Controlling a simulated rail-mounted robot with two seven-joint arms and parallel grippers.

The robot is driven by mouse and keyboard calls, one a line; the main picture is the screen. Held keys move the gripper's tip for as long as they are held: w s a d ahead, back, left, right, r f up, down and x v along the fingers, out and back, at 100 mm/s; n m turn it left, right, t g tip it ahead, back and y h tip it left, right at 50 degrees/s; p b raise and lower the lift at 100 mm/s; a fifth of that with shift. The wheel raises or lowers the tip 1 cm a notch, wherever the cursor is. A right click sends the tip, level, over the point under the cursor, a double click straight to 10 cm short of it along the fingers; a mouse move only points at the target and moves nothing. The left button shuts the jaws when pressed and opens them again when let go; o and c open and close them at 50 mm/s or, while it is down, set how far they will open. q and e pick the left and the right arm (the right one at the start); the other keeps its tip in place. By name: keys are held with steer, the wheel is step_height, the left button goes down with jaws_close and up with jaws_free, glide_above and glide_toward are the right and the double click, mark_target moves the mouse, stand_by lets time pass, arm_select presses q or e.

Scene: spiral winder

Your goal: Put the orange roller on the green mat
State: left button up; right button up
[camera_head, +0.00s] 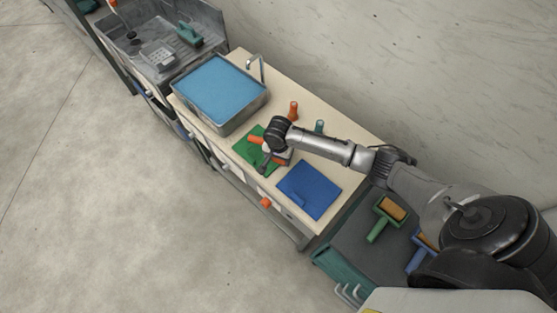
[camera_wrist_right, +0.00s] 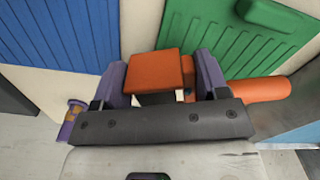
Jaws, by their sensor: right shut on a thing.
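My right gripper (camera_head: 277,157) is over the bench between the green mat (camera_head: 243,150) and the blue mat (camera_head: 311,190). In the right wrist view its purple fingers (camera_wrist_right: 163,85) are closed on an orange block, part of the orange roller (camera_wrist_right: 173,70). An orange cylinder (camera_wrist_right: 255,90) shows behind the right finger; I cannot tell where it joins the block. In the head view an orange part (camera_head: 255,139) overlaps the green mat's edge; I cannot tell whether it touches. The green mat (camera_wrist_right: 225,40) lies ahead to the right in the wrist view. My left gripper is out of view.
A blue-filled tub (camera_head: 219,88) stands left of the green mat. An orange upright piece (camera_head: 293,110) and a teal one (camera_head: 319,126) stand near the wall. The blue mat is bare. Rollers with green (camera_head: 380,228) and blue handles lie on a lower dark surface at right.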

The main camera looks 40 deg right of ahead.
step_height(320, 180, down, 2)
steer(key=shift+f, duration=0.35)
steer(key=shift+f, duration=0.25)
steer(key=o, duration=1)
